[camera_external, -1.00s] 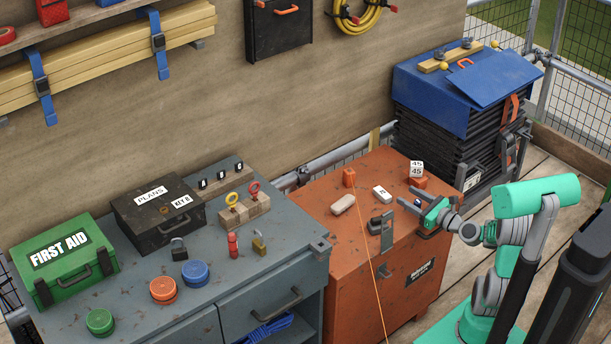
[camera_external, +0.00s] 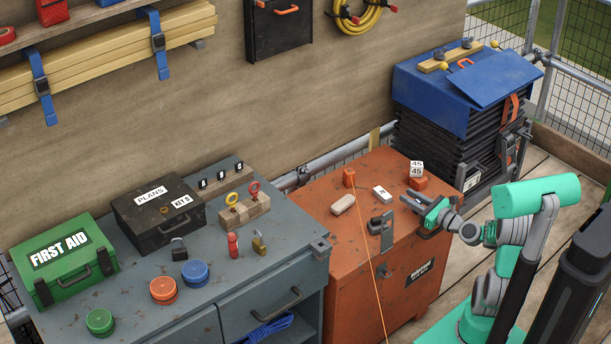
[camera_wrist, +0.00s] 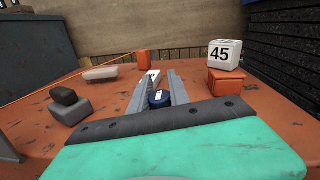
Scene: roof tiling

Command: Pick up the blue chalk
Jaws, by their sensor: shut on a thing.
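The blue chalk (camera_wrist: 159,99) is a small dark blue, rounded piece with a pale mark on top, seen in the wrist view between my two grey fingers. My gripper (camera_wrist: 160,92) is shut on it, low over the orange chest top (camera_wrist: 105,97). In the external view my gripper (camera_external: 412,203) reaches over the chest's right part from the right. The chalk cannot be made out there. Whether it touches the chest top is unclear.
A white labelled block (camera_external: 382,194) lies just beyond my fingertips. A white "45" cube (camera_wrist: 226,54) rests on an orange block (camera_wrist: 226,80) to the right. A pale oblong piece (camera_external: 343,204), an orange block (camera_external: 349,177) and dark grey blocks (camera_wrist: 68,103) stand left.

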